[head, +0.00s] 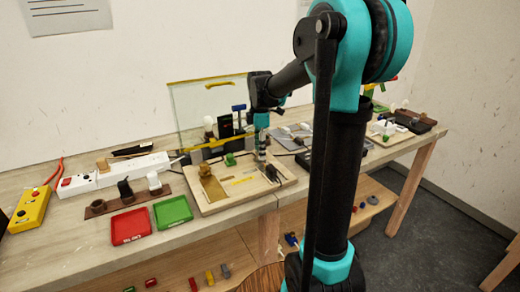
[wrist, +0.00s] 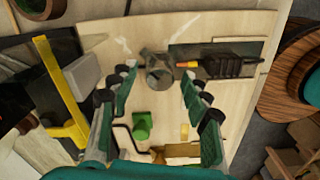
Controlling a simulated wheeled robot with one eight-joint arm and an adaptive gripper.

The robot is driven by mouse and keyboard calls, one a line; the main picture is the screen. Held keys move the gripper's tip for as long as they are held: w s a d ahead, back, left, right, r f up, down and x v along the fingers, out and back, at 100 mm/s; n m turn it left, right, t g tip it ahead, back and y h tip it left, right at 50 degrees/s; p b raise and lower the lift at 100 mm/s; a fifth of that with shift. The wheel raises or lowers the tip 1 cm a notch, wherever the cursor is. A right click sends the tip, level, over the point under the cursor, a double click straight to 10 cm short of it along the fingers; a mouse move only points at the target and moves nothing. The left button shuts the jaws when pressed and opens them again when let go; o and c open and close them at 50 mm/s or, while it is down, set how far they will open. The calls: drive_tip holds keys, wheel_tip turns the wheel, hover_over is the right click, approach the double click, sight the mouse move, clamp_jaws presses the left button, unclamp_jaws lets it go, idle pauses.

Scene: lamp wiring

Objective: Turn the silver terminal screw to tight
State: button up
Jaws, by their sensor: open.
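A grey, silver-looking round piece (wrist: 158,70), which seems to be the terminal screw, stands on the pale wooden board (wrist: 130,32) in the wrist view. My gripper (wrist: 158,77) is open, with one finger on each side of it and a visible gap to each. In the head view my gripper (head: 261,121) points down above the board (head: 213,204), over a narrow silver post (head: 261,148). I cannot tell the height between fingertips and screw, nor how tight the screw is.
A black-handled piece with an orange-yellow tip (wrist: 222,66) lies close right of the screw. A green block (wrist: 142,126) sits nearer my palm. A yellow bar (wrist: 61,90) runs at left. Red (head: 131,226) and green (head: 173,212) trays stand left of the board.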

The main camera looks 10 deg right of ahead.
drive_tip(key=shift+c, duration=0.5)
clamp_jaws()
